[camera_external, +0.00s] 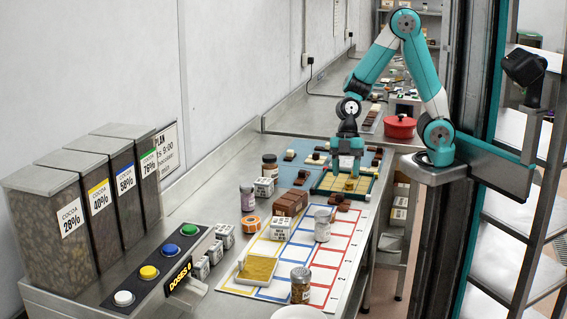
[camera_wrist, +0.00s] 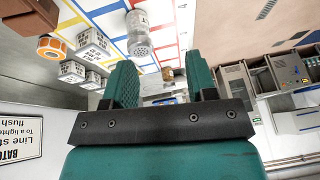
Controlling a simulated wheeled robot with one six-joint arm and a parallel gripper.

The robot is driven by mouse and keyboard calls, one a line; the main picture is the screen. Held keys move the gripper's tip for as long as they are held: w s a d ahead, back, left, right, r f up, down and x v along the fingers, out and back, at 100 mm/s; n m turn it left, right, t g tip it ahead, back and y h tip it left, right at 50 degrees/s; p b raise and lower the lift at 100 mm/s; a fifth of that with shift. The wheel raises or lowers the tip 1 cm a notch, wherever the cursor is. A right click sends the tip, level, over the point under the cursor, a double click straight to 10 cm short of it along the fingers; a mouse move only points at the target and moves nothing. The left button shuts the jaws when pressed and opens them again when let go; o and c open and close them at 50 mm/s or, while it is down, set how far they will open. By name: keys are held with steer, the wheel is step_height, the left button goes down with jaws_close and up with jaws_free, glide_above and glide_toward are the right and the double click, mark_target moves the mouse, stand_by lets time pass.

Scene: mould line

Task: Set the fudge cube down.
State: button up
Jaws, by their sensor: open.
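A small golden-tan cube (camera_external: 350,185), which looks like the fudge cube, rests on the green-and-yellow board (camera_external: 327,186) on the bench. My gripper (camera_external: 346,173) points down just above it in the external view. In the wrist view the two teal fingers of my gripper (camera_wrist: 163,82) stand apart with nothing clearly held between them. The cube cannot be made out for certain in the wrist view. Whether a fingertip touches the cube cannot be told.
Dark chocolate pieces lie around the board. A red pot (camera_external: 399,127) stands behind it to the right. Jars, brown blocks (camera_external: 287,203) and white boxes stand in front, by a grid mat (camera_external: 326,262) with coloured lines. Cocoa dispensers (camera_external: 60,222) stand at the left.

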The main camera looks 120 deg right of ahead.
steer(key=s+a+r+g, duration=0.1)
steer(key=s+a+r, duration=0.4)
steer(key=a, duration=0.5)
steer(key=s+a+r+m+g, duration=0.1)
steer(key=s+a+r, duration=0.5)
steer(key=a, duration=0.4)
steer(key=shift+s+a+r+m+g, duration=0.25)
steer(key=shift+s+a+m+g, duration=0.1)
steer(key=shift+s, duration=0.55)
step_height(320, 180, down, 50)
steer(key=b, duration=4.9)
steer(key=shift+r, duration=0.25)
